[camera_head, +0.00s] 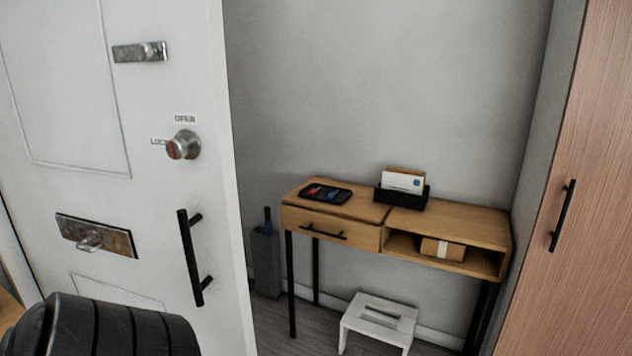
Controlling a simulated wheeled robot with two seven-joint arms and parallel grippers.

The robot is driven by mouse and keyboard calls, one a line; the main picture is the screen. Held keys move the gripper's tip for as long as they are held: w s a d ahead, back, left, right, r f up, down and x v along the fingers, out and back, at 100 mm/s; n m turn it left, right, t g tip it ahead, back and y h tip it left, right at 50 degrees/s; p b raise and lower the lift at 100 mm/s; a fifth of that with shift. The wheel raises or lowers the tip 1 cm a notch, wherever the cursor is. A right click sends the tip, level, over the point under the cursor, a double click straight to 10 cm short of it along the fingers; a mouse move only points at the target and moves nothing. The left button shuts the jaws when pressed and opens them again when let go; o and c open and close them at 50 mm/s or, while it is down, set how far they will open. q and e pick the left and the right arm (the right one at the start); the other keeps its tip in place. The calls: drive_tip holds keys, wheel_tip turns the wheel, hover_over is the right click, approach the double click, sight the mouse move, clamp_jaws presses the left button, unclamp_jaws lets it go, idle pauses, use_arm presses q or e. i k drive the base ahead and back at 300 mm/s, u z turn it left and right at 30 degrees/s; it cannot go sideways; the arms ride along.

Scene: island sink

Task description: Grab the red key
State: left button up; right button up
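A small red item (314,190), which may be the red key, lies at the left of a black tray (344,200). It is too small to make out its shape. A small blue item (334,195) lies to its right on the same tray. The tray sits on the left part of a wooden console table (458,222). Neither of my grippers is in view.
A white door (130,230) with a black handle (191,257) fills the left. A black holder with white cards (402,182) stands right of the tray. A white stool (379,320) is under the table. A dark bin (265,265) stands left of it. A wooden cabinet (590,200) borders the right.

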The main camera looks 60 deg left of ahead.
sight(313, 192)
drive_tip(key=u, duration=0.8)
drive_tip(key=i, duration=2.05)
drive_tip(key=u, duration=1.5)
